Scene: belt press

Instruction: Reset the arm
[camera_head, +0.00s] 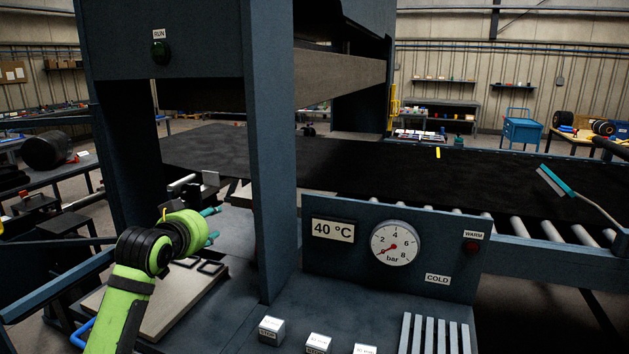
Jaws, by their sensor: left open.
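My left arm comes in from the lower left, green with black joints. My left gripper (212,224) points right, with its two teal fingertips apart and nothing seen between them. It is in front of the press's left opening, over the lower deck and left of the blue upright post (273,150). A pale flat board (165,310) with dark square outlines lies below and beside it. My right gripper is not in view.
The press frame (200,45) rises close to my left arm. A black belt (340,165) runs through it over rollers. A panel carries a 40 °C display (333,230) and pressure gauge (395,245). Small metal blocks (271,330) and a brush (555,180) are to the right.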

